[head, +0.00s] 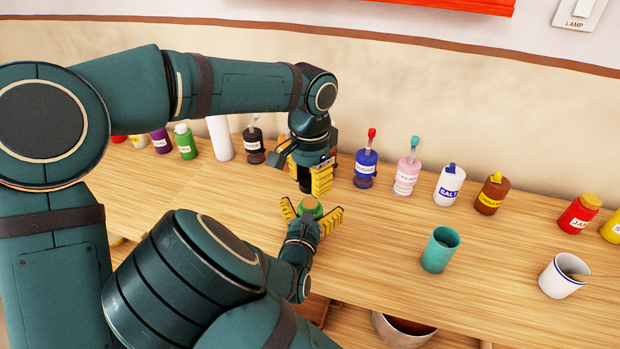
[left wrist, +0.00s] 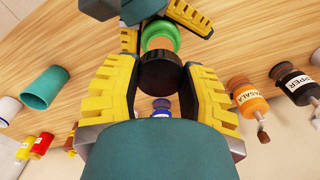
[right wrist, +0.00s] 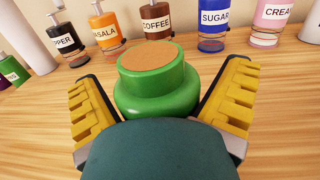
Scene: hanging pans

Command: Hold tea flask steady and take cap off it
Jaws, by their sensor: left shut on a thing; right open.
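The tea flask (head: 312,204) is green and squat, with a flat brown top (right wrist: 152,57) uncovered in the right wrist view. My right gripper (head: 312,212) is open, with a finger on each side of the flask and gaps between in the right wrist view. The black cap (left wrist: 160,70) is between the fingers of my left gripper (left wrist: 158,66), which is shut on it. In the head view my left gripper (head: 314,186) points down, with the cap (head: 306,183) just above the flask. The flask's base is hidden by my right gripper.
Labelled bottles stand along the wall, including sugar (head: 366,168), cream (head: 407,173), salt (head: 449,187) and coffee (right wrist: 156,20). A teal cup (head: 440,252) and a white mug (head: 563,276) stand to the right. The table between the flask and teal cup is clear.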

